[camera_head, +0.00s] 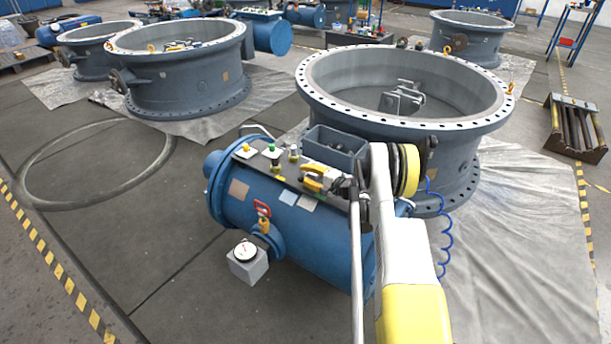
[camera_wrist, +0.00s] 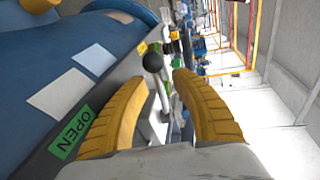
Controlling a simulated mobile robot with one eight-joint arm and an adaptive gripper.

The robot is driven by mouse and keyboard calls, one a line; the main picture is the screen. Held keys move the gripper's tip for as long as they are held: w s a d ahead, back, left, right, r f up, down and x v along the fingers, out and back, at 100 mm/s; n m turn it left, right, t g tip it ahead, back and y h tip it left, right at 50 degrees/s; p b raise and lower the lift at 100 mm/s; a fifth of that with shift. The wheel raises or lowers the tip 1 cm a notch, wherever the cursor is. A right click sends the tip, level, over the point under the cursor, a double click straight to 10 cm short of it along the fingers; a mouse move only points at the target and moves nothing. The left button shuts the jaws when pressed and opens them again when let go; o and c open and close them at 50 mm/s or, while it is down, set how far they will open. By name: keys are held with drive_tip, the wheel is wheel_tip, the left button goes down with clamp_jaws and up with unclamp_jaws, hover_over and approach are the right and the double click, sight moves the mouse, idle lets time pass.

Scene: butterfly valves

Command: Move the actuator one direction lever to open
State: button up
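The blue actuator cylinder (camera_head: 310,240) lies in front of the large flanged valve ring (camera_head: 320,100) in the head view. My gripper (camera_head: 312,178), with yellow fingers, is over the top of the actuator. In the wrist view my gripper (camera_wrist: 158,79) has its fingers spread apart. A lever with a black ball knob (camera_wrist: 153,62) shows between and just beyond the fingertips; I cannot tell whether they touch it. A green OPEN label (camera_wrist: 74,131) is on the actuator's panel, beside the left finger. The lever is hidden by my gripper and arm in the head view.
A pressure gauge (camera_head: 246,252) and a red-handled valve (camera_head: 262,212) are on the actuator's near side. Green and yellow knobs (camera_head: 271,152) stand on its top panel. A blue coiled hose (camera_head: 446,228) hangs right of my arm.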

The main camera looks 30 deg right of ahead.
drive_tip(key=v, duration=1.2)
drive_tip(key=shift+s, duration=0.1)
drive_tip(key=shift+c, duration=0.4)
